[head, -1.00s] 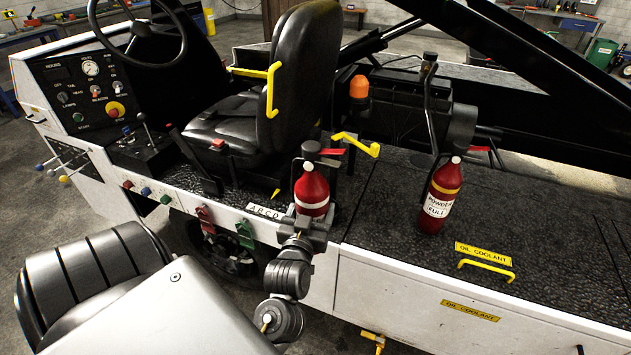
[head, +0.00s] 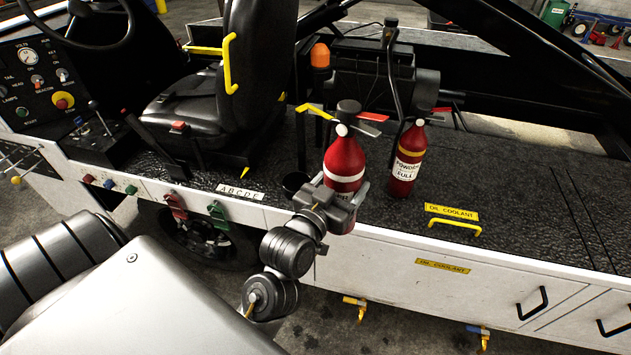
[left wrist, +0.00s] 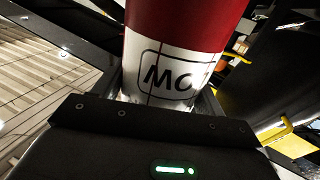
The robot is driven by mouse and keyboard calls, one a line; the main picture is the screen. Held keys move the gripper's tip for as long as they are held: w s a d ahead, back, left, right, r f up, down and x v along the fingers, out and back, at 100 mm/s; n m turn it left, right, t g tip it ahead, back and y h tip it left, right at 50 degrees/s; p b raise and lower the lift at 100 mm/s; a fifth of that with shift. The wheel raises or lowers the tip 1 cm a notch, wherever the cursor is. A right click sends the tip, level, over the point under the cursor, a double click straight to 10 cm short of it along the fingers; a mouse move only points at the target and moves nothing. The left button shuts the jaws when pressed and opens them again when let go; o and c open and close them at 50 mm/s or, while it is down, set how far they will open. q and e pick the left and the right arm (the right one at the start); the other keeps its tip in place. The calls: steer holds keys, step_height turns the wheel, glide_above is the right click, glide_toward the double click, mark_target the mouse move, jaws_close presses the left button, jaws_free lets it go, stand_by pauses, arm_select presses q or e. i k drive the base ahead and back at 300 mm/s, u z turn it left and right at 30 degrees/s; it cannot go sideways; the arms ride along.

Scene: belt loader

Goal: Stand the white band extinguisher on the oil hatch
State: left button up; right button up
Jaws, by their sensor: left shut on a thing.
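The white band extinguisher (head: 345,160) is red with a white band and a black head. My left gripper (head: 342,200) is shut on its lower part and holds it upright, near the front edge of the black deck. In the left wrist view the extinguisher (left wrist: 183,25) stands between the fingers, its white label facing the camera. The oil hatch (head: 480,195) is the black deck panel with a yellow OIL COOLANT plate (head: 451,212) and a yellow handle (head: 455,226), right of the gripper. My right gripper is not in view.
A second red extinguisher (head: 406,160) with a yellow band stands on the deck, close to the right of the held one. A black seat (head: 205,110) and yellow handle are at left. The deck right of the plate is clear.

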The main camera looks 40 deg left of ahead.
mark_target(523, 204)
steer(key=z, duration=3.5)
steer(key=k, duration=0.8)
steer(key=u, duration=1.7)
steer(key=i, duration=1)
steer(key=z, duration=0.05)
